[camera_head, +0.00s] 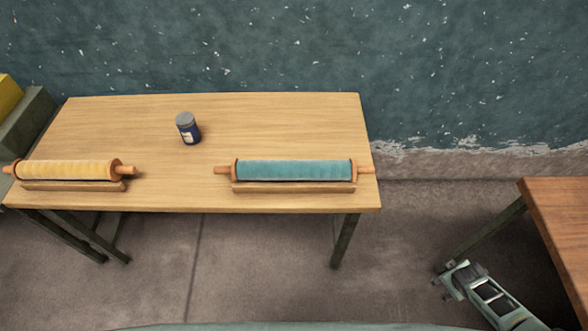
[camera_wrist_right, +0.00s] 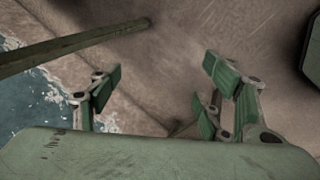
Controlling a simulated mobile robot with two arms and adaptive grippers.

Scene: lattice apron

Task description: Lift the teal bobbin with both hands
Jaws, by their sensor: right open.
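The teal bobbin (camera_head: 294,170) lies level on a wooden cradle (camera_head: 294,187) near the front right of the light wooden table. Its wooden handles stick out at both ends. My right gripper (camera_head: 441,279) is low at the lower right of the head view, well apart from the bobbin and over the floor. In the right wrist view its fingers (camera_wrist_right: 155,95) are spread open with nothing between them. The bobbin does not show in the wrist view. My left gripper is in neither view.
A yellow bobbin (camera_head: 68,170) rests on its own cradle at the table's left. A dark blue jar (camera_head: 188,128) with a grey lid stands behind, between the two. The light table (camera_head: 270,115) is otherwise clear. A darker brown table (camera_head: 560,215) stands at the right, near my right arm.

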